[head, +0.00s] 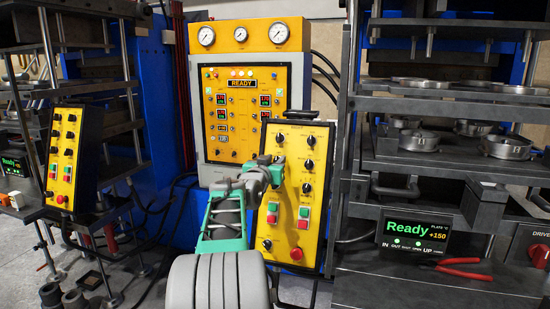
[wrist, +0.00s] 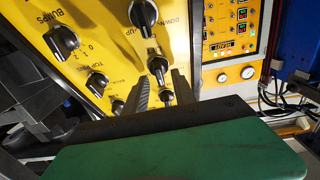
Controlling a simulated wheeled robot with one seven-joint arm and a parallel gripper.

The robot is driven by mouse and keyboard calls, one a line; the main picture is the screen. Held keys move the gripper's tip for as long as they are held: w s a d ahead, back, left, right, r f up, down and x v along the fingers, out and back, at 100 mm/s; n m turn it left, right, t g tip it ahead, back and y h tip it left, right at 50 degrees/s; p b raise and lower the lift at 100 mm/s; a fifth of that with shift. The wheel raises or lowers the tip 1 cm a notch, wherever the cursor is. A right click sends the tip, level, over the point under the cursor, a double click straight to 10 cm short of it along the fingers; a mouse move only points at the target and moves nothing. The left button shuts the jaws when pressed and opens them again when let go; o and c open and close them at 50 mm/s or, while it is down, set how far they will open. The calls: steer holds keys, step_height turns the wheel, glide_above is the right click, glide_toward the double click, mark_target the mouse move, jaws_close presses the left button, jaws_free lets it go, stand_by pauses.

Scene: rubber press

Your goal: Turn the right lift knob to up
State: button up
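The right control panel (head: 318,215) is yellow with black knobs, beside the shelved press. In the head view my gripper (head: 276,166) is in front of its upper left part and hides some controls there. In the wrist view the panel (wrist: 30,15) appears turned, with "DOWN" and "UP" lettering between a large black knob (wrist: 143,14) at the top and a smaller-looking knob (wrist: 158,66) below it. I cannot tell surely which is the lift knob. My gripper (wrist: 160,74) is open, its fingers apart with the smaller-looking knob at their tips; contact is unclear.
Red and green buttons (head: 302,218) and a red stop button (head: 296,253) sit low on the panel. A gauge cabinet (head: 250,38) stands behind. The press shelf (head: 440,165) with metal rings is at the right, above a "Ready" display (head: 414,235). Another yellow panel (head: 65,150) is left.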

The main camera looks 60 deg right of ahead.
steer(key=shift+w+d, duration=0.1)
steer(key=shift+d, duration=0.2)
steer(key=shift+c, duration=0.3)
jaws_close()
